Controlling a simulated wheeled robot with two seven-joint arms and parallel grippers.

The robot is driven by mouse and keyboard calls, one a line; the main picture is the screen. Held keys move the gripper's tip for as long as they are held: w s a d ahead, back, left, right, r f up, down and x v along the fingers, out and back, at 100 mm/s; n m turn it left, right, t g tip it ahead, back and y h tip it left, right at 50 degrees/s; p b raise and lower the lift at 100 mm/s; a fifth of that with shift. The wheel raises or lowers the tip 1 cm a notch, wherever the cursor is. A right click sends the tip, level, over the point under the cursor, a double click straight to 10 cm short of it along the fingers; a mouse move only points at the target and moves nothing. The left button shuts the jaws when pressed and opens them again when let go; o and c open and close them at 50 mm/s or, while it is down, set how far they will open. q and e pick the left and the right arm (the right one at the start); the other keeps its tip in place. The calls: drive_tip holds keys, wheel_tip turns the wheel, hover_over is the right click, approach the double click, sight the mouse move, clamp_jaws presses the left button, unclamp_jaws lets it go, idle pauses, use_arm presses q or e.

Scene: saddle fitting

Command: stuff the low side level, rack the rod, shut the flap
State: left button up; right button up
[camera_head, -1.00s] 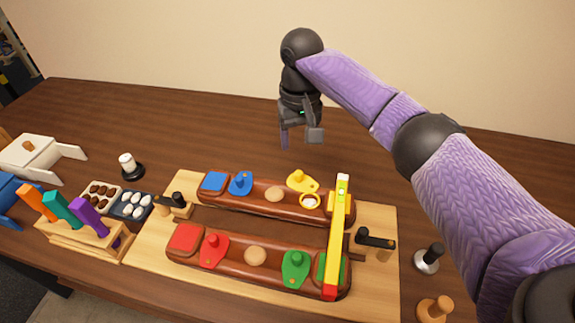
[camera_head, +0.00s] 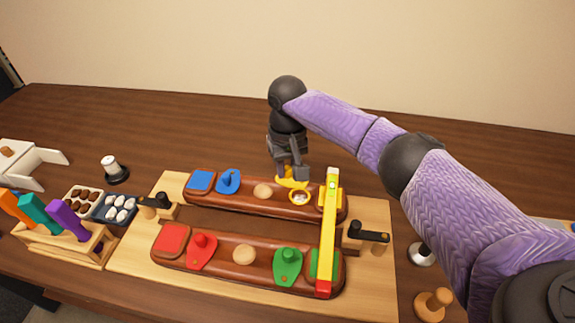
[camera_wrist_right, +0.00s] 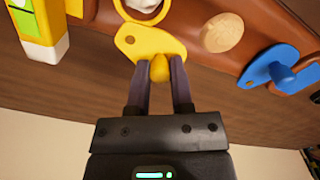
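The yellow flap (camera_head: 292,183) lies beside a yellow-rimmed port (camera_head: 300,198) on the far brown panel (camera_head: 240,196); white stuffing shows in the port, which is uncovered. In the right wrist view the flap (camera_wrist_right: 130,42) has an upright knob (camera_wrist_right: 160,70) between the fingers. A yellow level bar (camera_head: 328,235) with a green vial and red end lies across both panels. Rods with orange, teal (camera_head: 38,214) and purple (camera_head: 68,220) handles stand in the wooden rack (camera_head: 60,250). My left gripper is out of view.
The near panel (camera_head: 220,262) has red and green flaps; the far one also has a blue flap (camera_head: 228,182). Left are trays of brown (camera_head: 82,198) and white tufts (camera_head: 119,212). Black-handled clamps (camera_head: 368,236) flank the panels. The back of the table is clear.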

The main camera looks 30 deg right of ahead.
clamp_jaws()
